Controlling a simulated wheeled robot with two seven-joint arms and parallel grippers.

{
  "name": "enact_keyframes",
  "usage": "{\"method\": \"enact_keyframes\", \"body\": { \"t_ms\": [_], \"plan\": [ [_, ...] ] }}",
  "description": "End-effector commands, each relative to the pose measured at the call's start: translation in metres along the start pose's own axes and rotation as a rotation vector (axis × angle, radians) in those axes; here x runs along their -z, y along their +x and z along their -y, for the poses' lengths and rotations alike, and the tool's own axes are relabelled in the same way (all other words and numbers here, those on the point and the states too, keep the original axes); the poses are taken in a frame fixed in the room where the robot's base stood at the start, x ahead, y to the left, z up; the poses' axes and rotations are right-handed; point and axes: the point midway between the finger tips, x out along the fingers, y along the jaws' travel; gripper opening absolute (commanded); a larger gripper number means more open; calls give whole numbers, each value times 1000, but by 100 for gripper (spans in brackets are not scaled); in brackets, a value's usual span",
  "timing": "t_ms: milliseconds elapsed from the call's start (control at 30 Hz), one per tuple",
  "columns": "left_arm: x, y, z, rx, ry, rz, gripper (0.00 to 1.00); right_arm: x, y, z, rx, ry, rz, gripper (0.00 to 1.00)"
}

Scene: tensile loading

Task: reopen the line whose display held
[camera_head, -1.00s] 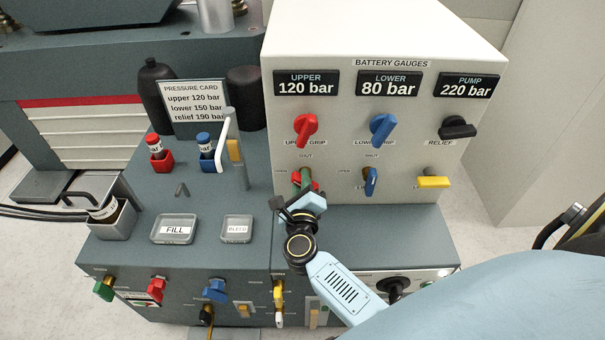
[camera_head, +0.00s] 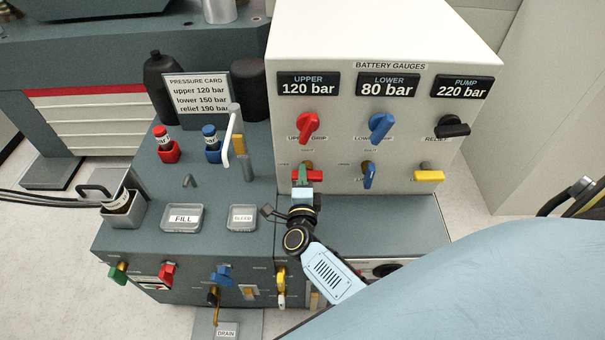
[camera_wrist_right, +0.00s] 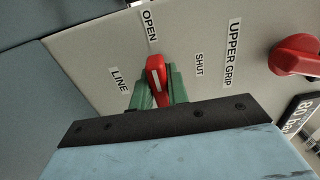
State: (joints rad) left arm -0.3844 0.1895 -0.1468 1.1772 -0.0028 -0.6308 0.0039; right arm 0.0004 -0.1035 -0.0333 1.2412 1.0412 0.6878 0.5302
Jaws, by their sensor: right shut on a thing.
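The upper display (camera_head: 308,84) reads 120 bar, the lower display (camera_head: 388,85) 80 bar and the pump display (camera_head: 463,87) 220 bar. Below the upper display is a red line handle (camera_head: 314,175), lying about level. My right gripper (camera_head: 302,176) is shut on it, with its green fingers around the handle. In the right wrist view the red handle (camera_wrist_right: 156,76) sits between the fingers, its white stripe pointing roughly towards the OPEN label. The blue line handle (camera_head: 369,176) stands upright; the yellow one (camera_head: 429,176) lies level. My left gripper is not in view.
Red (camera_head: 308,126), blue (camera_head: 381,126) and black (camera_head: 453,127) knobs sit above the line handles. The pressure card (camera_head: 197,95) reads upper 120, lower 150, relief 190 bar. Red and blue bottles, a bent white lever (camera_head: 228,140) and FILL and BLEED trays stand left of my gripper.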

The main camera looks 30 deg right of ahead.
Motion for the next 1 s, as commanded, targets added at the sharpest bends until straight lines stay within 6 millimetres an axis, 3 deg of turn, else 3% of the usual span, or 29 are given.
{"method": "enact_keyframes", "body": {
  "t_ms": [500, 533, 700, 1000],
  "plan": [
    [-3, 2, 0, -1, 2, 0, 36, -1, -1, -1, -2, -24, 2, 0],
    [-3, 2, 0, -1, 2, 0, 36, -1, -1, -1, -1, -24, 2, 18],
    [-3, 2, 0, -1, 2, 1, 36, 0, 0, -1, -1, -23, 1, 38],
    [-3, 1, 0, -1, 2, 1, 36, 0, -2, 0, -1, -21, 0, 38]
  ]
}}
